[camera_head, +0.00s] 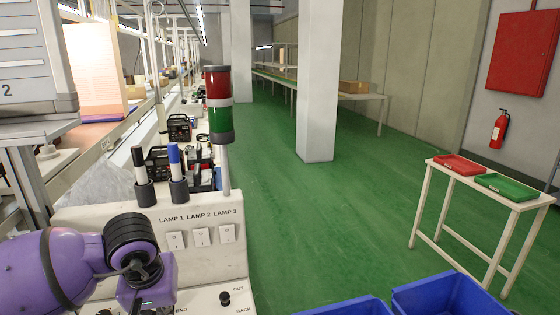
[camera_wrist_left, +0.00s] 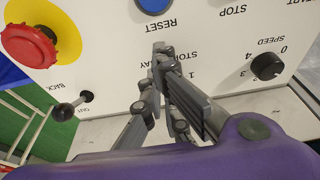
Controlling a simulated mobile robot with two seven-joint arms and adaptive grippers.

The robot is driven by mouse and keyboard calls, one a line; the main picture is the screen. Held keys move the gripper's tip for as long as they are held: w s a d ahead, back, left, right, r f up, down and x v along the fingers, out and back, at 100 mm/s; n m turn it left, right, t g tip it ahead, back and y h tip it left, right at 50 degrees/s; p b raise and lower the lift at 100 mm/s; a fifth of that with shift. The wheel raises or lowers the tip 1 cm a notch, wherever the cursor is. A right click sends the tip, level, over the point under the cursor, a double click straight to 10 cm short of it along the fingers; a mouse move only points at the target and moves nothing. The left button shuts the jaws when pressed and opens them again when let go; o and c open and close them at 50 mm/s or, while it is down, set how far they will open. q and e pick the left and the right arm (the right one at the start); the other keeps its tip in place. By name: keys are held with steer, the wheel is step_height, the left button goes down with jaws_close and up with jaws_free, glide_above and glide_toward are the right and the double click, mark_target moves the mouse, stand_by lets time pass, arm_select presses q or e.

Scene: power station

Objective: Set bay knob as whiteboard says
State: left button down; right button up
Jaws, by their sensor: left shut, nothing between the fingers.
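In the left wrist view, my left gripper (camera_wrist_left: 158,75) is shut and empty, in front of a white control panel (camera_wrist_left: 115,35). Its fingers partly cover a label that seems to end in "AY"; a knob there, if any, is hidden behind them. A black knob (camera_wrist_left: 267,66) marked SPEED, with numbers around it, sits to the right of the fingers, apart from them. In the head view my left wrist is at the lower left, over the panel, and its fingers are hidden. My right gripper is in neither view. I cannot make out a whiteboard with readable writing.
A red emergency button (camera_wrist_left: 30,45) on yellow, a blue RESET button (camera_wrist_left: 153,4) and a small black lever (camera_wrist_left: 72,108) surround the fingers.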

arm_select(q)
steer(key=shift+s+d+f, duration=0.2)
steer(key=shift+f, duration=0.15)
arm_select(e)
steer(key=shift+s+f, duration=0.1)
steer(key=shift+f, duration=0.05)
arm_select(q)
steer(key=shift+s+d, duration=0.1)
steer(key=shift+s, duration=0.05)
step_height(320, 180, up, 6)
steer(key=p, duration=0.2)
steer(key=shift+r, duration=0.25)
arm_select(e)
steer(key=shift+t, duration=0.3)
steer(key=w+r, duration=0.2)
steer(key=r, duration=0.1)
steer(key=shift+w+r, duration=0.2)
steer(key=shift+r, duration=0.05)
